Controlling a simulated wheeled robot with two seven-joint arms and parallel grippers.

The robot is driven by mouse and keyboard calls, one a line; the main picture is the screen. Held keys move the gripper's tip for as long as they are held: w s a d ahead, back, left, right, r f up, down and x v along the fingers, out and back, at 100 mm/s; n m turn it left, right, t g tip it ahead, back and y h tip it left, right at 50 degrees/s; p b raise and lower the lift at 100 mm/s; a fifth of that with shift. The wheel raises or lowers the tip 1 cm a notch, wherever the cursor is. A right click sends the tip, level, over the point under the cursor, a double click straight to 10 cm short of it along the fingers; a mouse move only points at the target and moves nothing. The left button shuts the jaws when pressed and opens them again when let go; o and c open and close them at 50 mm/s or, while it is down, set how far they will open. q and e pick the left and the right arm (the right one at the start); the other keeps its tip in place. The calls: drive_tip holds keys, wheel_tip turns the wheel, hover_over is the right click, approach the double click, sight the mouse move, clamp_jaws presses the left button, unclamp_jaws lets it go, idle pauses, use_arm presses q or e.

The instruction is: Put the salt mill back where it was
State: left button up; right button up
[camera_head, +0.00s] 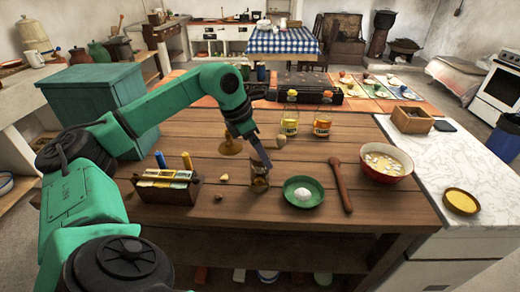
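A small upright brown, partly see-through cylinder (260,181), which looks like the salt mill, stands on the wooden table near its front edge. My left gripper (259,158) points down at its top, with the fingers at or just around it. The fingers are small and partly merge with the cylinder, so I cannot tell whether they are shut on it. My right gripper is not in view.
A packet box (150,188) is left. Jars (289,125) (322,126) and an amber object (232,146) stand behind.

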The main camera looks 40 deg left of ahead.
use_arm(q)
drive_tip(key=shift+r, duration=0.1)
drive_tip(key=shift+r, duration=0.35)
drive_tip(key=p+v, duration=0.1)
drive_tip(key=v, duration=1)
drive_tip(key=shift+r+p, duration=0.2)
drive_tip(key=shift+p, duration=0.2)
drive_tip(key=shift+s+a, duration=0.1)
drive_tip(key=shift+f, duration=0.1)
